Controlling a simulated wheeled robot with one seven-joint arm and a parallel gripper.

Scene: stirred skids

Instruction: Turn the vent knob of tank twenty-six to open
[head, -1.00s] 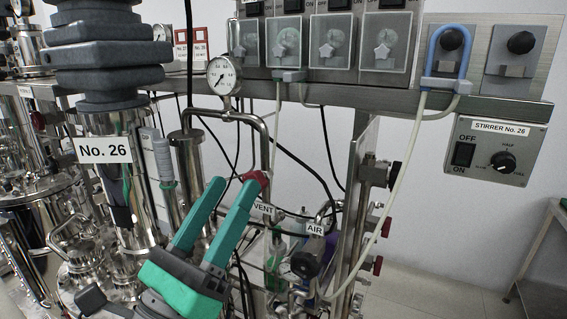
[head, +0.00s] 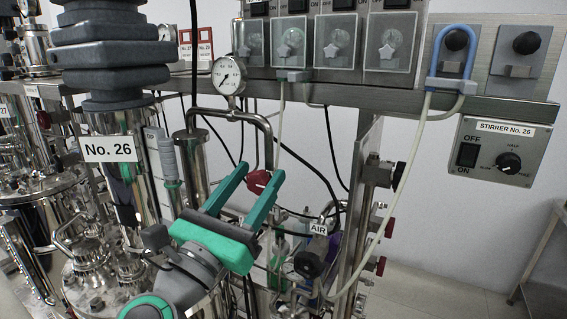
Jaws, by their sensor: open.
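Tank twenty-six stands at the left in the head view, its white "No. 26" plate (head: 109,149) on the steel column. A red knob (head: 258,182) sits on the pipework right of the tank, where the VENT label showed earlier; that label is now hidden behind my gripper. My gripper (head: 256,174) has teal fingers, spread open, pointing up and away. The red knob shows between the two fingertips. I cannot tell whether the fingers touch it or how far in depth they are from it.
An AIR label (head: 318,228) and a black knob (head: 307,264) are close right of my gripper. A pressure gauge (head: 229,76) stands above. A pale hose (head: 401,195) hangs at the right. The stirrer box (head: 496,151) is on the rail. Open floor shows at lower right.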

